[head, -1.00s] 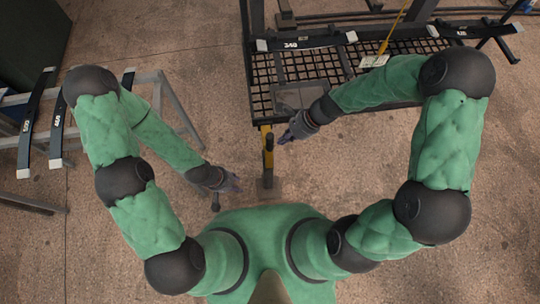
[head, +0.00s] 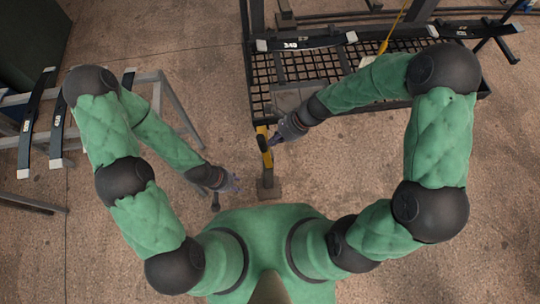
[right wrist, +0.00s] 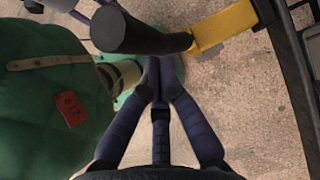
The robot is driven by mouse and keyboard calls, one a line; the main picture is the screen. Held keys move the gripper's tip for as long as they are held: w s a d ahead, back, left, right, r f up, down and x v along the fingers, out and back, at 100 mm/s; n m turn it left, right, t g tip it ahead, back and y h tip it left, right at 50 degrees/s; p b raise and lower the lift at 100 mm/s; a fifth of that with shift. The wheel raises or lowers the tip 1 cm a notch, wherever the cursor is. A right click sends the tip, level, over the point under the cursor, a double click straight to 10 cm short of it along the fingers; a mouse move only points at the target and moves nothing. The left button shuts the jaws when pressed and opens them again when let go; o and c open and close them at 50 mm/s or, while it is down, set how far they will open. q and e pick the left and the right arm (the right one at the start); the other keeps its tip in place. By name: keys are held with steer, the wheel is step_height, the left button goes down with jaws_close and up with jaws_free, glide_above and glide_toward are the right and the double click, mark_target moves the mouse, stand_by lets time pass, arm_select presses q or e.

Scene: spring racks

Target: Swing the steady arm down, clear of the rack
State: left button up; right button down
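The steady arm (head: 263,139) is a short yellow bar at the rack's near left corner, slightly tilted in the head view. A thick black grip shows with it in the right wrist view (right wrist: 140,34), beside the yellow bar (right wrist: 222,26). My right gripper (head: 276,141) is right beside the steady arm. Its fingertips (right wrist: 157,64) are together, just short of the black grip and not around it; whether they touch is unclear. The rack (head: 252,72) is a black frame with a mesh deck. My left gripper (head: 233,184) hangs left of the steady arm; its fingers are too small to read.
A grey trestle (head: 170,100) with black, white-ended springs (head: 57,130) stands at the left. Another such spring (head: 300,42) lies across the rack. A yellow strap (head: 392,30) hangs over the rack. A small foot plate (head: 269,190) is on the floor in front of me.

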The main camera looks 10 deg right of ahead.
steer(key=a, duration=2.3)
steer(key=shift+s, duration=0.4)
stand_by(4.2)
steer(key=shift+w+d+p, duration=0.1)
steer(key=shift+d+p, duration=0.2)
steer(key=shift+d, duration=2.6)
